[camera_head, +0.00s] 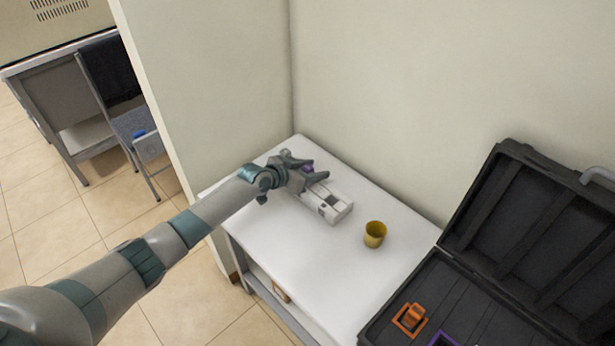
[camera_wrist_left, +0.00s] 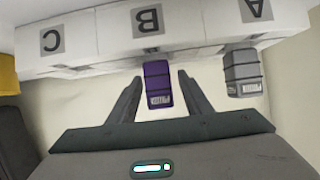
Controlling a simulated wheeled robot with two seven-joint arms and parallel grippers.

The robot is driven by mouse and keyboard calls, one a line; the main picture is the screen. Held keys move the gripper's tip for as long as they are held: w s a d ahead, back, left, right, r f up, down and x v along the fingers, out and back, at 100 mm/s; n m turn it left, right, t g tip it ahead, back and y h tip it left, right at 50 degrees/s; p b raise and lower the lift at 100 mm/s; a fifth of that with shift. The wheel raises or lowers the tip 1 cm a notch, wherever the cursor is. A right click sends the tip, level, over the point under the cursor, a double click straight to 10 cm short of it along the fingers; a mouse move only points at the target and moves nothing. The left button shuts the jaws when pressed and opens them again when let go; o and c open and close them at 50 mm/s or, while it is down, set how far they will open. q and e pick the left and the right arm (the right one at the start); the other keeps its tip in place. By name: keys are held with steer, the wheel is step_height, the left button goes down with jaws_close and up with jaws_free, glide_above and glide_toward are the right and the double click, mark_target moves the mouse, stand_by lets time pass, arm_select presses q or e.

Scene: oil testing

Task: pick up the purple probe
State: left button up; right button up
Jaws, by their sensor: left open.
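The purple probe (camera_wrist_left: 158,86) sticks out of the slot marked B on a white block (camera_wrist_left: 90,35) in the left wrist view. In the head view, only a bit of its purple (camera_head: 307,169) shows between my fingers. My left gripper (camera_head: 316,169) is open at the block's far end on the white table. Its two fingers (camera_wrist_left: 158,84) stand on either side of the purple probe, with a small gap visible on each side. My right gripper is not in view.
A grey probe (camera_wrist_left: 243,72) sits at slot A, right of the purple one. A yellow cup (camera_head: 375,235) stands on the white table (camera_head: 305,262). An open black case (camera_head: 450,290) at the right holds an orange piece (camera_head: 411,315) and a purple frame (camera_head: 442,341). Walls border the table.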

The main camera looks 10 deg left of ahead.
arm_select(q)
steer(key=shift+w+d+f, duration=0.2)
steer(key=shift+w+f, duration=0.05)
steer(key=shift+w, duration=0.1)
steer(key=shift+c, duration=0.3)
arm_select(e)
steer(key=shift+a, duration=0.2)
arm_select(q)
jaws_close()
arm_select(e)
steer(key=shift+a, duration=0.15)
arm_select(q)
steer(key=shift+r, duration=0.1)
